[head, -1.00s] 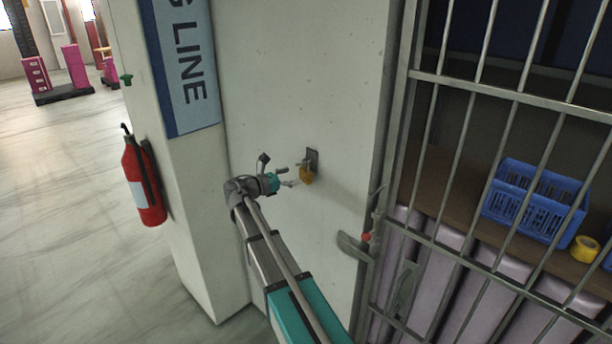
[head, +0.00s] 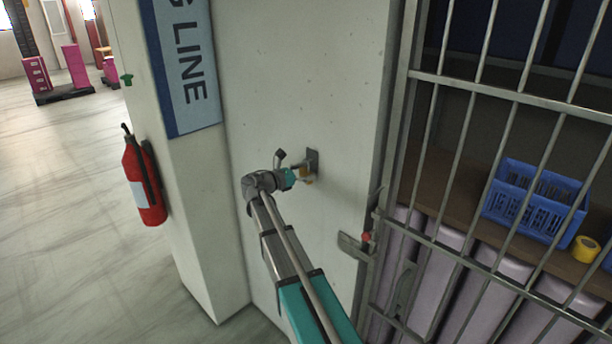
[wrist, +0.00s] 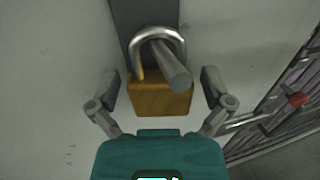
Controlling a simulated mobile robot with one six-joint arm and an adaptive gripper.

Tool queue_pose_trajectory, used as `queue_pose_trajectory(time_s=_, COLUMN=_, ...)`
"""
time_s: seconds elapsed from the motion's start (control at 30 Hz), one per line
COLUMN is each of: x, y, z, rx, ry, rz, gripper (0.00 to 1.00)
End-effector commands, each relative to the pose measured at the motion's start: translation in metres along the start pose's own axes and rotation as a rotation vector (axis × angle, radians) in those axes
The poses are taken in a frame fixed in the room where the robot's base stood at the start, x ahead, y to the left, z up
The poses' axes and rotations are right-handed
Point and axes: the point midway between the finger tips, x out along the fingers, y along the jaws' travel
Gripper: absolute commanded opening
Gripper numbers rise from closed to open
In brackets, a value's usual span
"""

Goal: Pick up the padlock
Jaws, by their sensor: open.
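The padlock has a brass body (wrist: 160,96) and a silver shackle (wrist: 152,36). It hangs by its shackle on a grey metal peg (wrist: 172,68) that sticks out from a dark plate on the white wall. One shackle leg looks free of the body, so the padlock appears unlocked. My gripper (wrist: 162,90) is open, with one finger on each side of the brass body and a gap visible at each side. In the head view, my gripper (head: 300,175) is at the wall and hides most of the padlock (head: 308,179).
A barred metal gate (head: 480,90) with a latch (head: 355,246) stands to the right. Behind it are a blue crate (head: 533,205) and yellow tape (head: 586,249) on a shelf. A red fire extinguisher (head: 143,180) hangs on the pillar at left. The wall around the padlock is clear.

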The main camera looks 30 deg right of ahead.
Motion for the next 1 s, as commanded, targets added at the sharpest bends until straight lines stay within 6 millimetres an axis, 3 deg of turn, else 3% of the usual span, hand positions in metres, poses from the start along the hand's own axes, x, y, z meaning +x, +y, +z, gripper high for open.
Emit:
queue_pose_trajectory(time_s=0.4, x=-0.0003, y=-0.0001, z=0.0, rx=0.0, ry=0.0, rz=0.0, gripper=1.0)
queue_pose_trajectory(time_s=0.87, x=-0.0004, y=0.0, z=0.0, rx=0.0, ry=0.0, rz=0.0, gripper=0.16)
queue_pose_trajectory(time_s=1.0, x=-0.0004, y=0.0, z=0.0002, rx=0.0, ry=-0.001, rz=0.0, gripper=0.16)
